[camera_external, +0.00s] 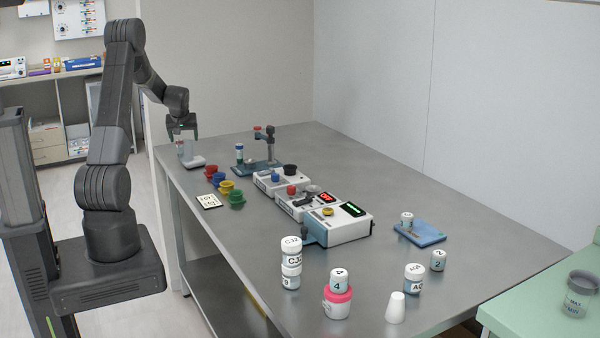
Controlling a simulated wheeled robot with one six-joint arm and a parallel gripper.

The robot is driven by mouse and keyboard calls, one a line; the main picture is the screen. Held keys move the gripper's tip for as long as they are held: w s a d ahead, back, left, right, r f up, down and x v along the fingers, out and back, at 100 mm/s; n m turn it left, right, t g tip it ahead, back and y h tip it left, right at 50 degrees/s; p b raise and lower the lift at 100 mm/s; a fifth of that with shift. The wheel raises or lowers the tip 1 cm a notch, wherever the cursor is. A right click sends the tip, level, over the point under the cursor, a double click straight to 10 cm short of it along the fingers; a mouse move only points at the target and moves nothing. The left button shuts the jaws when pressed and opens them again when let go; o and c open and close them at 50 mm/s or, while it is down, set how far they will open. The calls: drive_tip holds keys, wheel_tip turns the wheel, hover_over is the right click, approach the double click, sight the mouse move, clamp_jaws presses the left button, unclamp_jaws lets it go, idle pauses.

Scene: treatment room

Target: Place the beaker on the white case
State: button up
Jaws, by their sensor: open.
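A small clear, greyish vessel that looks like the beaker (184,148) stands upright at the far left end of the steel table. Below it is a low white piece that looks like the white case (194,162). The beaker appears to rest on it, though the contact is too small to be sure. My gripper (183,134) is open, pointing down, with its fingers just above or around the beaker's top. I cannot tell whether the fingers touch the beaker.
Coloured cups (228,188) and a stand on a blue base (258,167) are near the gripper. White instrument boxes (340,225) fill the table's middle. Stacked jars (291,262) and other containers stand at the front. A labelled cup (578,295) is on the green table.

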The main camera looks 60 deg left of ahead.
drive_tip(key=v, duration=0.6)
drive_tip(key=shift+b, duration=0.3)
